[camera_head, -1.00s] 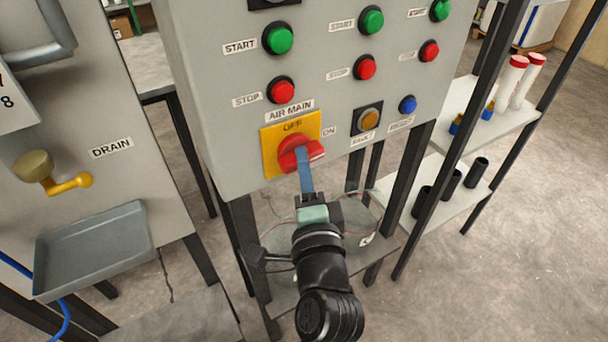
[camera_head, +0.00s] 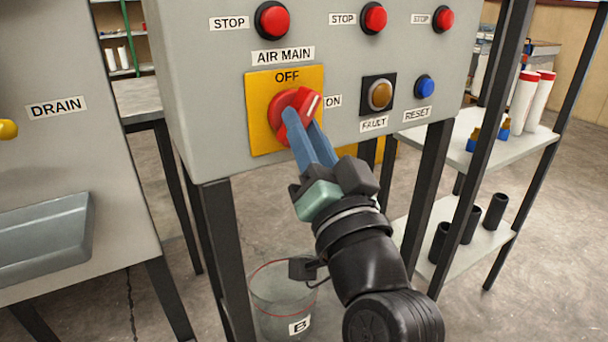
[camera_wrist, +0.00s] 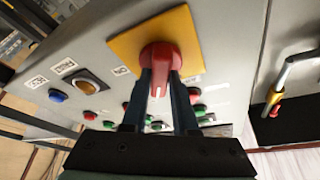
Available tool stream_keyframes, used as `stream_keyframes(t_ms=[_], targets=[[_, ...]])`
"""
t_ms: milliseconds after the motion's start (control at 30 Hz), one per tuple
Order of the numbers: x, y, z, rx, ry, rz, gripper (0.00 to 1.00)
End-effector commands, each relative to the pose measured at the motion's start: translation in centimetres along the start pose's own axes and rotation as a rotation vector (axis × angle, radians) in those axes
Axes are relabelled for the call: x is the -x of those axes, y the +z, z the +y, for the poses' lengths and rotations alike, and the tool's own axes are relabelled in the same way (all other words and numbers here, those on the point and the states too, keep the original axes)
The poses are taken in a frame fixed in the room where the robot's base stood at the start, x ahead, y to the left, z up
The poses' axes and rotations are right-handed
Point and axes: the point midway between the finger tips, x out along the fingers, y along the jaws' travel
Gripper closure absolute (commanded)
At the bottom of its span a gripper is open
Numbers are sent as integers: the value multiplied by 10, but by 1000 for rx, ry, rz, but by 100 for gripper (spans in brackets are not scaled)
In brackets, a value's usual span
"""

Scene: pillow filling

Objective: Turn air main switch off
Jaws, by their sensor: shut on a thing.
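The air main switch is a red rotary knob (camera_head: 290,112) on a yellow plate (camera_head: 262,135) marked OFF at the top and ON at the right. The knob's handle, with a white line on it, is tilted up and to the right, between the two marks. My gripper (camera_head: 306,132) has its blue fingers on the knob from below right. In the wrist view the knob (camera_wrist: 160,58) stands between the fingertips of my gripper (camera_wrist: 163,78). The fingers hide part of the knob's lower side.
Red stop buttons (camera_head: 272,20) sit above the plate. An amber fault button (camera_head: 380,95) and a blue reset button (camera_head: 425,86) lie to its right. A drain tray (camera_head: 45,240) is at the left. A clear bucket (camera_head: 283,290) stands below.

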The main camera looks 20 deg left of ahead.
Motion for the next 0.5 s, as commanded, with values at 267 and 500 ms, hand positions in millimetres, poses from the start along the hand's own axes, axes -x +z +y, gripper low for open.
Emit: stream_keyframes(t_ms=[267,500], targets=[[3,6,7,233,-95,1,100],[2,4,8,384,-158,-1,100]])
